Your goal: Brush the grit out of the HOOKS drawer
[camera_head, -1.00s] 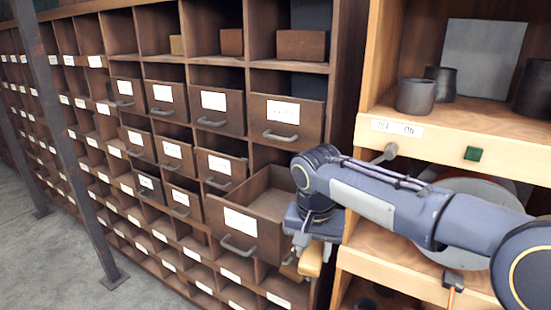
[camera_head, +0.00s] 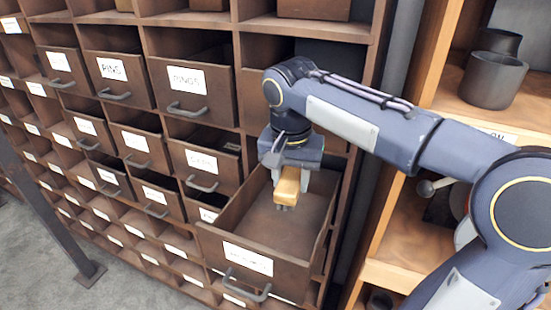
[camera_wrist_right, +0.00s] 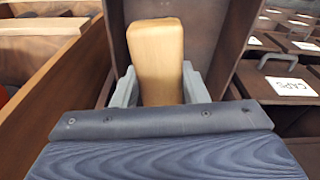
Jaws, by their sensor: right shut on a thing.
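The pulled-out drawer (camera_head: 322,262) at the lower right of the cabinet has a label (camera_head: 247,259) that I cannot read clearly. Its inside is brown and open at the top. I cannot make out any grit. My right gripper (camera_head: 291,178) is shut on a pale wooden brush handle (camera_head: 288,188), over the open drawer toward its back. A small dark end shows under the handle. In the right wrist view the handle (camera_wrist_right: 158,60) stands between the two grey fingers (camera_wrist_right: 158,92); its far end is hidden. My left gripper is not in view.
Other labelled drawers stick out to the left, including one marked CAPS (camera_head: 203,163), which also shows in the right wrist view (camera_wrist_right: 292,87). A wooden shelf unit (camera_head: 395,262) with dark cups (camera_head: 492,82) stands close on the right. A dark post (camera_head: 45,215) stands at left.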

